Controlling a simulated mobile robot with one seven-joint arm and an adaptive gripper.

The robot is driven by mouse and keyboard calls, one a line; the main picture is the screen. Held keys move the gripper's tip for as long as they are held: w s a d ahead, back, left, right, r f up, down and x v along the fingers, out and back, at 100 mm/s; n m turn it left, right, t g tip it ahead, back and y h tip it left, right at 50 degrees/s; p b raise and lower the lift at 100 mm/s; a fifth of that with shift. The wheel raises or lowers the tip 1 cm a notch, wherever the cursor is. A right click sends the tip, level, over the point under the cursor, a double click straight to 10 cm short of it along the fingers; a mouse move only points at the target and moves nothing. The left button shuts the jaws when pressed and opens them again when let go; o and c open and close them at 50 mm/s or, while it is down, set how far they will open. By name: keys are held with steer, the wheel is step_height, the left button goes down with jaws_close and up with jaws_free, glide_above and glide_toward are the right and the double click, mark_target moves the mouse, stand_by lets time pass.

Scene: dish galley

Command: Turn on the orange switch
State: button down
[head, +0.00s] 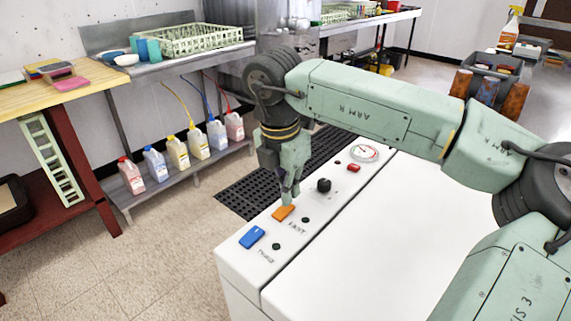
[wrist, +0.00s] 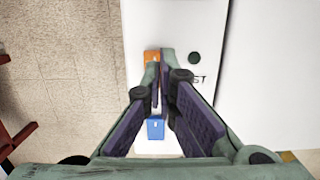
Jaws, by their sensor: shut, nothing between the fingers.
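The orange switch (head: 283,213) is a small rocker on the white console's (head: 335,240) top strip, beside lettering that seems to read "FAST". My gripper (head: 288,200) points down at it in the head view, with the fingertips just above or touching it; I cannot tell which. In the wrist view my gripper (wrist: 162,65) is shut with nothing between its fingers, and the fingers hide part of the orange switch (wrist: 151,56). A blue switch (head: 252,237) sits nearer on the same strip and shows in the wrist view (wrist: 156,128). Small dark round indicators sit beside both switches.
A black knob (head: 323,185), a small red button (head: 353,168) and a round gauge (head: 364,152) are farther along the strip. Several jugs (head: 177,152) stand on a low shelf at left. The console's broad top is clear.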

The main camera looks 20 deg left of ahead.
mark_target(290, 208)
steer(key=shift+w+f, duration=0.15)
steer(key=shift+f, duration=0.9)
steer(key=g, duration=0.2)
steer(key=y+p, duration=0.1)
steer(key=shift+w+d+f+g, duration=0.15)
steer(key=shift+w+f+g, duration=0.1)
steer(key=shift+f+g, duration=0.15)
steer(key=shift+s+f, duration=0.1)
steer(key=shift+s+a+r, duration=0.2)
steer(key=shift+s+a, duration=0.1)
steer(key=shift+s, duration=0.45)
